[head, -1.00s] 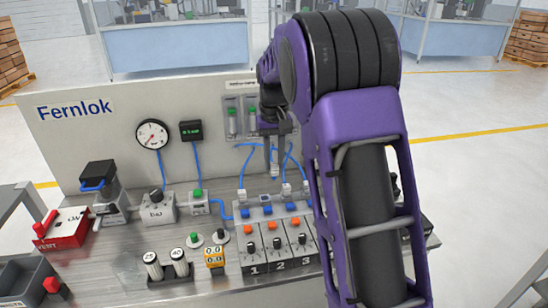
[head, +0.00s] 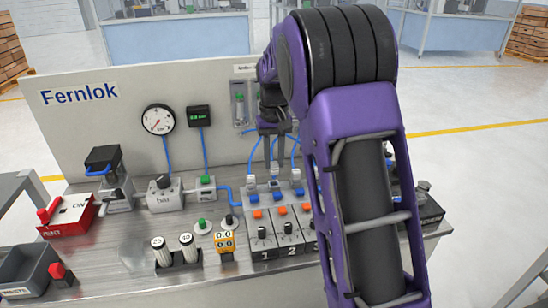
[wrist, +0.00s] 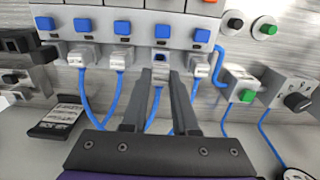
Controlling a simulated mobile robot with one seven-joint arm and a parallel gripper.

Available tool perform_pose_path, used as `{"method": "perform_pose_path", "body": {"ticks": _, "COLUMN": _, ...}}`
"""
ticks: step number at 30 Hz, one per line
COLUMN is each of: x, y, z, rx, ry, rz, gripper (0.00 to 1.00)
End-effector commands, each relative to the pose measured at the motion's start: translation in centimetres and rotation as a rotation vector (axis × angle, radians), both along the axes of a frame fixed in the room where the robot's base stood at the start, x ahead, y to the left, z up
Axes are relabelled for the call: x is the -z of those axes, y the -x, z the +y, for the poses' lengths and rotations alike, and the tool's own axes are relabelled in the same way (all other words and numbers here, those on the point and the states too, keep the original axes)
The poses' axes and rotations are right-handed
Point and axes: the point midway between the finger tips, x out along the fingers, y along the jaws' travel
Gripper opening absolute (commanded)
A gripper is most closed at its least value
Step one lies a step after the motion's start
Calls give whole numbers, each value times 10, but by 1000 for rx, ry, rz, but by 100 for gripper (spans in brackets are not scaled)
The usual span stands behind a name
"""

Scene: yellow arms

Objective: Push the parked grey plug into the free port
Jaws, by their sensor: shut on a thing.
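In the wrist view, my gripper (wrist: 160,76) is shut on a pale grey plug (wrist: 160,74) with a blue cable hanging from it. The plug is at the front of the grey port block (wrist: 141,20), between two other plugs. A blue patch shows between its body and the block; I cannot tell how deep it sits. Other grey plugs, such as one on the left (wrist: 121,58) and one on the right (wrist: 199,66), sit in nearby ports. In the head view, my gripper (head: 272,152) hangs over the port row, partly hidden by my arm.
The bench (head: 120,262) carries a numbered switch box (head: 270,240), a red box (head: 66,215), a grey waste bin (head: 28,270) and small fittings. A white Fernlok panel (head: 90,130) stands behind. Blue cables loop close to my fingers.

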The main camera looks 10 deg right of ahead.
Motion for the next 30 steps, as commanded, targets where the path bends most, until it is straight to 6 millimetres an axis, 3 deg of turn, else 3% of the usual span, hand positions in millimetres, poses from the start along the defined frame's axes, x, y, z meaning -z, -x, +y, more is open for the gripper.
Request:
{"method": "perform_pose_path", "body": {"ticks": 1, "x": 9, "y": 0, "z": 0, "rx": 0, "ry": 0, "rz": 0, "gripper": 0}}
{"method": "perform_pose_path", "body": {"ticks": 6, "x": 14, "y": 0, "z": 0, "rx": 0, "ry": 0, "rz": 1, "gripper": 0}}
{"method": "perform_pose_path", "body": {"ticks": 30, "x": 14, "y": 0, "z": 0, "rx": 1, "ry": 0, "rz": 0, "gripper": 0}}
